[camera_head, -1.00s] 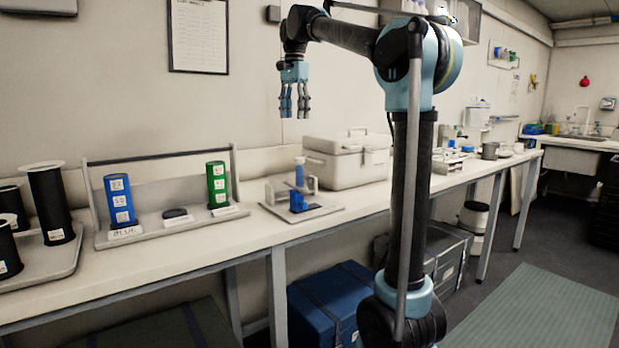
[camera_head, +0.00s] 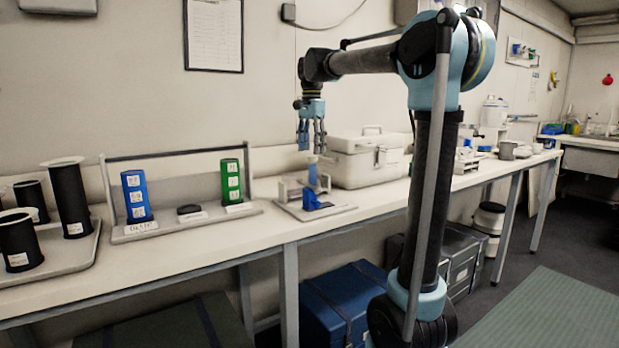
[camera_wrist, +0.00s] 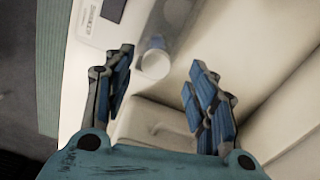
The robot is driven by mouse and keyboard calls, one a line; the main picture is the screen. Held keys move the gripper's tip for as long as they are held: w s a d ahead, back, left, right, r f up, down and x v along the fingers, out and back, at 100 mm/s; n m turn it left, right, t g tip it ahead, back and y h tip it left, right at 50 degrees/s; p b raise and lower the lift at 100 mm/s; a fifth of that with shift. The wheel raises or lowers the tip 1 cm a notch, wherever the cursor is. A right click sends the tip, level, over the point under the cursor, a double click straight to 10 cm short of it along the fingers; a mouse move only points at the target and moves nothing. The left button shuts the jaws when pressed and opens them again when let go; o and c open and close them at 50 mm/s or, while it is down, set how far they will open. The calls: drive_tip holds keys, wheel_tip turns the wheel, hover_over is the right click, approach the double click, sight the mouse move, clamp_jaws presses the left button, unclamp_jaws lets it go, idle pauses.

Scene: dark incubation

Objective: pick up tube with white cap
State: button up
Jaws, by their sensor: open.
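A tube (camera_head: 312,174) stands upright in a small grey stand with a blue block (camera_head: 318,201) on the bench. Its round white cap (camera_wrist: 155,64) shows from above in the wrist view. My gripper (camera_head: 311,149) is open and points down just above the tube's top. In the wrist view, the cap appears between the fingertips of my gripper (camera_wrist: 161,58), nearer the left finger. Nothing is held. Any gap between fingertips and cap is too small to judge.
A white lidded case (camera_head: 368,168) stands close to the right of the stand. A rack holds a blue cylinder (camera_head: 136,197) and a green cylinder (camera_head: 232,182) to the left. Black cylinders (camera_head: 70,200) stand on a tray at the far left.

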sight(313, 156)
drive_tip(key=shift+s+d+f, duration=0.1)
drive_tip(key=shift+d+f, duration=0.05)
drive_tip(key=shift+f, duration=1.2)
drive_tip(key=shift+s+d+f, duration=0.1)
drive_tip(key=shift+f, duration=1.2)
clamp_jaws()
